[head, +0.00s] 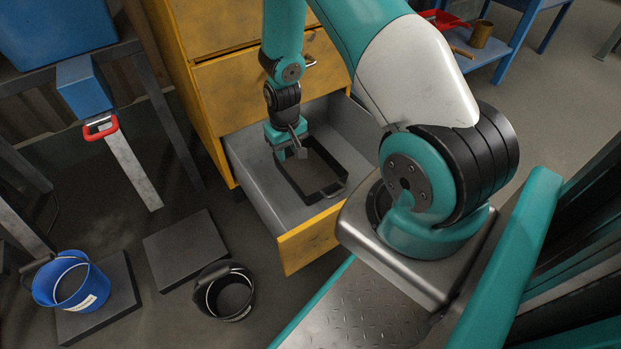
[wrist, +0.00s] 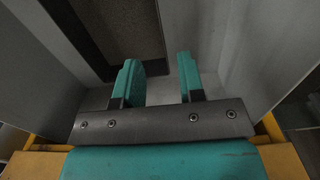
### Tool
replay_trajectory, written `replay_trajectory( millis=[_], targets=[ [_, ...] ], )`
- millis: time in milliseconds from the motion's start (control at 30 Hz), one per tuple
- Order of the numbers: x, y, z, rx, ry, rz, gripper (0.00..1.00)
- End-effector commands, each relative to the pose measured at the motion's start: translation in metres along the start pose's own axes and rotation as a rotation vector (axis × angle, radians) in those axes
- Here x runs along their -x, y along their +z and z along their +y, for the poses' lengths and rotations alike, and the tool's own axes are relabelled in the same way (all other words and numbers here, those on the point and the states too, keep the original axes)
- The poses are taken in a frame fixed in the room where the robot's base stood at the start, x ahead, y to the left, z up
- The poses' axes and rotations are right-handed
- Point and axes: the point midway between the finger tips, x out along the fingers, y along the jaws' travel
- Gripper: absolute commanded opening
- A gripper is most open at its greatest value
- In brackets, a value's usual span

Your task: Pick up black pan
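The black pan (head: 328,193) is a shallow rectangular tray with a dark rim and a brownish inside. It lies in the open drawer (head: 250,176) of the yellow cabinet. In the wrist view, a corner of the pan (wrist: 92,52) shows at the upper left. My gripper (head: 291,150) reaches down into the drawer at the pan's back left side. In the wrist view, my gripper (wrist: 158,76) has its two teal fingers apart, with nothing visibly held between them. The left finger overlaps the pan's corner in the picture; I cannot tell whether they touch.
A blue bucket (head: 88,295) stands on a dark slab at the lower left, and a black bucket (head: 240,312) on the floor. A blue workbench (head: 492,52) stands at the upper right.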

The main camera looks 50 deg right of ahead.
Motion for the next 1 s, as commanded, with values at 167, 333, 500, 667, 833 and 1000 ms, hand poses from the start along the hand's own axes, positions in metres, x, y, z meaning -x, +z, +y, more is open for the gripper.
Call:
replay_trajectory(
  millis=[167,333,500,667,833,1000],
  targets=[
    [-0.05,0.0,0.0,0.0,0.0,0.0,0.36],
    [-0.073,0.0,0.001,-0.001,-0.001,0.001,0.36],
    [-0.08,0.0,0.002,-0.003,-0.001,0.001,0.36],
    [-0.092,0.0,0.003,-0.003,-0.001,0.001,0.36],
    [-0.116,-0.001,0.004,-0.003,-0.001,0.0,0.36],
    [-0.131,-0.001,0.004,-0.003,-0.001,0.001,0.36]
  ],
)
